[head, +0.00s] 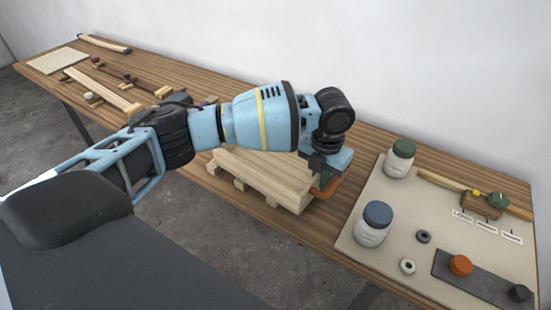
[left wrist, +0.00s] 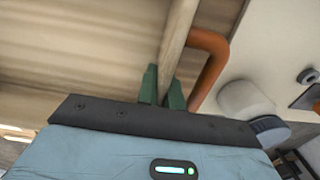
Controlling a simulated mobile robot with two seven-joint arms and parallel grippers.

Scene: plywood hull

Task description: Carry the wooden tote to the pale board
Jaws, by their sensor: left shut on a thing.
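The wooden tote (head: 262,182) is a light wood box at the middle of the bench, partly hidden by my left arm. My left gripper (head: 318,172) is over its right end. In the left wrist view, the green fingers of my left gripper (left wrist: 162,92) are shut on a wooden bar (left wrist: 174,45), seemingly the tote's handle. I cannot tell whether the tote touches the bench. A large pale board (head: 352,238) lies at the right of the bench, just right of the tote. A smaller pale board (head: 58,61) lies at the far left. My right gripper is not in view.
An orange bent tube (head: 327,189) is beside the gripper. The right board carries a blue-lidded jar (head: 372,226), a green-lidded jar (head: 399,160), rings and a dark strip (head: 478,279). Wooden pieces (head: 105,90) lie on the left of the bench. A wall runs behind.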

